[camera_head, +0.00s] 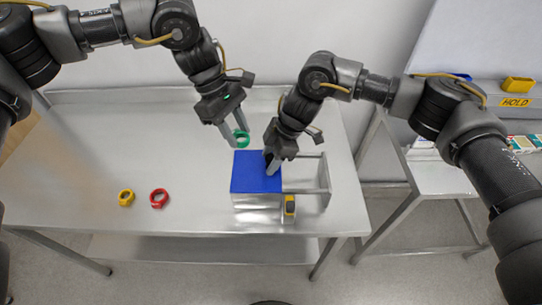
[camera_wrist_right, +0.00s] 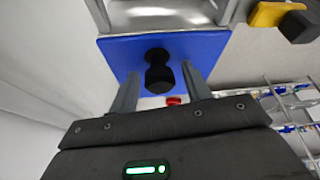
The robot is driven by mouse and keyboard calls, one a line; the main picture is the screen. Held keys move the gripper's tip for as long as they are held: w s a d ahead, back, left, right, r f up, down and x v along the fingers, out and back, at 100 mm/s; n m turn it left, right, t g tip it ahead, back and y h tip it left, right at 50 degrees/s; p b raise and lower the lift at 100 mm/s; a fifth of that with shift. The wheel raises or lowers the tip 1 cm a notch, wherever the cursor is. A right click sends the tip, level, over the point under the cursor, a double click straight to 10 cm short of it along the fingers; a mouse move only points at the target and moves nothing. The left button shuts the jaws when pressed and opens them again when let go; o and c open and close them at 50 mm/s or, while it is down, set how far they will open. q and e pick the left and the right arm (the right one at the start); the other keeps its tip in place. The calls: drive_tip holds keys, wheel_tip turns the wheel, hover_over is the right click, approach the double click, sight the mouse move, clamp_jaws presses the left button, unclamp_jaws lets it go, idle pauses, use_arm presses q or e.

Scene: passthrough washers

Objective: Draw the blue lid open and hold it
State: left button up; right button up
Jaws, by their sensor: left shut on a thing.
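The blue lid (camera_head: 256,172) lies flat on the left part of a steel box (camera_head: 258,204); steel rails (camera_head: 307,187) extend to its right. A black knob (camera_wrist_right: 158,72) stands on the lid. My right gripper (camera_head: 271,168) is at the lid's right side. In the right wrist view its fingers (camera_wrist_right: 160,90) are spread on either side of the knob, with gaps showing. My left gripper (camera_head: 235,138) is shut on a green ring (camera_head: 243,139) behind the lid. What lies under the lid is hidden.
A yellow ring (camera_head: 127,198) and a red ring (camera_head: 159,198) lie on the steel table (camera_head: 75,165) at left. A yellow-and-black object (camera_head: 290,205) is at the box's front. A second table (camera_head: 440,179) stands at right with a grey bin marked HOLD.

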drive_tip(key=c, duration=0.9)
drive_tip(key=d, duration=1.1)
drive_tip(key=shift+d, duration=0.15)
